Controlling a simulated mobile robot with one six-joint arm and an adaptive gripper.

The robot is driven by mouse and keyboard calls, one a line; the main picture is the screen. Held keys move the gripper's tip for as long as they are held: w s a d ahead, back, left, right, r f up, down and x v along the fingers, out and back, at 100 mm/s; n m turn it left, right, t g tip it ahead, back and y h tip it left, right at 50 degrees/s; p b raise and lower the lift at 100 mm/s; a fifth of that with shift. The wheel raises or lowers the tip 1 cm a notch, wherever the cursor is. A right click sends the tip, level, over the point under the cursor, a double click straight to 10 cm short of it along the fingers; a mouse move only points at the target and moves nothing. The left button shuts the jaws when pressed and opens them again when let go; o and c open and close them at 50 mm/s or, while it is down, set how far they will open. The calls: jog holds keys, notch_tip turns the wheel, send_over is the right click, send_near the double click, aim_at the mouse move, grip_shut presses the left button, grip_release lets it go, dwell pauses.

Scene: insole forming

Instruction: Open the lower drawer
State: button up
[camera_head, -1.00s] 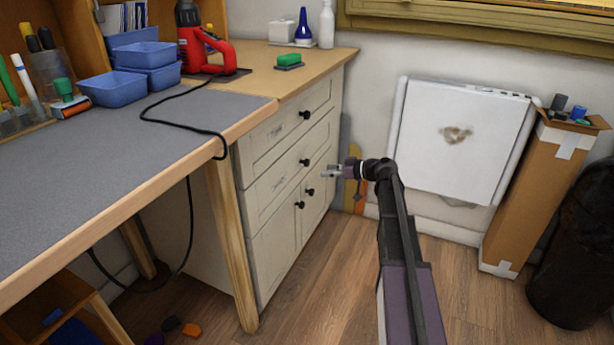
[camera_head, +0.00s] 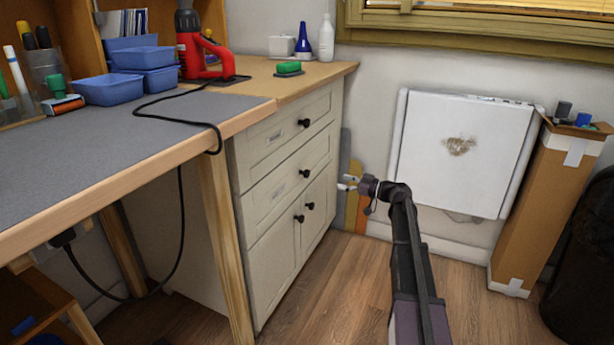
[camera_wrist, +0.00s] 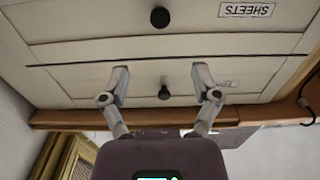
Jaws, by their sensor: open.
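The cream cabinet has a lower drawer (camera_head: 285,178) with a round black knob (camera_head: 305,173), below an upper drawer (camera_head: 285,128) with its own black knob (camera_head: 304,123). Both drawers look shut. My gripper (camera_head: 347,183) is open and empty, to the right of the cabinet front in the head view. The wrist view is upside down. There the lower drawer's knob (camera_wrist: 159,17) and its SHEETS label (camera_wrist: 246,10) are at the top. The upper drawer's knob (camera_wrist: 164,92) shows between my open fingers (camera_wrist: 158,80), with no contact visible.
Two cabinet doors with black knobs (camera_head: 299,218) are below the drawers. The worktop edge (camera_wrist: 60,118) crosses the wrist view. A white panel (camera_head: 465,150) leans on the wall and a tall cardboard box (camera_head: 545,205) stands right. Wooden floor (camera_head: 340,290) before the cabinet is clear.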

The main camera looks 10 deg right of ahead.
aim_at(309, 174)
jog(key=x, duration=1.3)
jog(key=shift+w+a, duration=0.2)
jog(key=shift+a, duration=0.15)
grip_shut()
